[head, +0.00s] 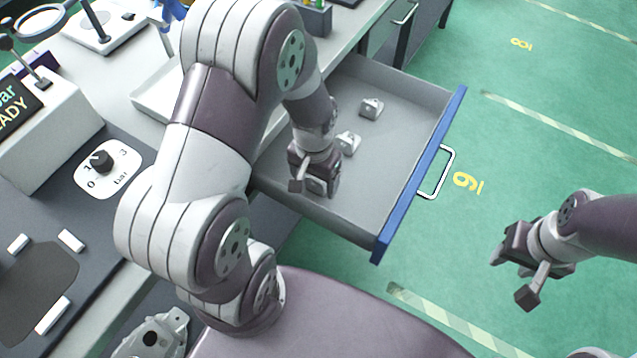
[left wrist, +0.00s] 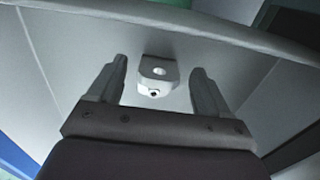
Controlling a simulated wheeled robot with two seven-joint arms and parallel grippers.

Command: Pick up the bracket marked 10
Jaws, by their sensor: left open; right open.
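Grey metal brackets lie in the open drawer (head: 410,150). One bracket (head: 371,107) is near the drawer's far end, and another bracket (head: 348,142) is just behind my left gripper (head: 316,184). A pale shape low at the gripper may be a third bracket, but I cannot tell. My left gripper reaches down into the drawer, open. In the left wrist view a bracket (left wrist: 158,78) with a hole shows between the spread fingers (left wrist: 159,65), not gripped. No number is readable on any bracket. My right gripper (head: 506,254) is open and empty over the floor.
The drawer has a blue front (head: 424,165) with a white handle (head: 437,172), and its walls surround my left gripper. A bench with a pressure dial panel (head: 105,165) and a white tray (head: 160,98) is at left. The green floor at right is clear.

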